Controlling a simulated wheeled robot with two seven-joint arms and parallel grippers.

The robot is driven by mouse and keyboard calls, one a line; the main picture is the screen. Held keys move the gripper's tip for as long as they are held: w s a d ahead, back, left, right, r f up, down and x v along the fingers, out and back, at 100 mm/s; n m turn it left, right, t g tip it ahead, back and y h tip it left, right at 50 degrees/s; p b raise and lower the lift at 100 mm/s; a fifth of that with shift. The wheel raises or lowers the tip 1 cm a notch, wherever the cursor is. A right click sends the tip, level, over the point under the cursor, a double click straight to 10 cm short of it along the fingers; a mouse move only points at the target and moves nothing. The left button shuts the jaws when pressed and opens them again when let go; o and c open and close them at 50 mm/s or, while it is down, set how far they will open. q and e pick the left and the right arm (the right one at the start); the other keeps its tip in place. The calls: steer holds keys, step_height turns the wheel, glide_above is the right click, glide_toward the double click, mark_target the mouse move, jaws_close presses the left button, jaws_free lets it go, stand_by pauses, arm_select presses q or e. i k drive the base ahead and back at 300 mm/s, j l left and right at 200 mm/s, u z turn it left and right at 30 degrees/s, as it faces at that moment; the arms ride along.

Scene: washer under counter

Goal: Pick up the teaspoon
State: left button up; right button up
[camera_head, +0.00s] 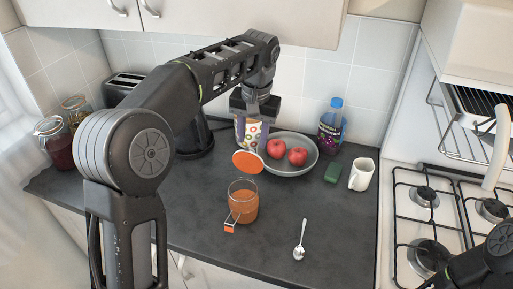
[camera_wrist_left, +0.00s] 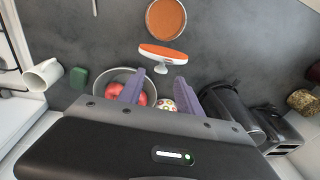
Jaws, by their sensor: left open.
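The teaspoon (camera_head: 300,241) lies on the dark counter near its front edge, right of the orange jar, bowl end toward the front. In the left wrist view only a thin piece, likely its end, shows at the top edge (camera_wrist_left: 95,8). My left gripper (camera_head: 251,125) is open at the back of the counter, far from the teaspoon. A patterned cup (camera_wrist_left: 161,104) shows partly between its purple fingers (camera_wrist_left: 160,80); I cannot tell whether they touch it. Of my right arm only a dark part shows at the lower right; its gripper is out of view.
Behind are a bowl (camera_head: 305,168) with red apples, a bottle (camera_head: 331,125), a green sponge (camera_head: 333,172) and a white mug (camera_head: 362,174). The stove (camera_head: 450,220) is right. Counter around the teaspoon is clear.

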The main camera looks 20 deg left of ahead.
mark_target(299, 252)
steer(key=k, duration=1)
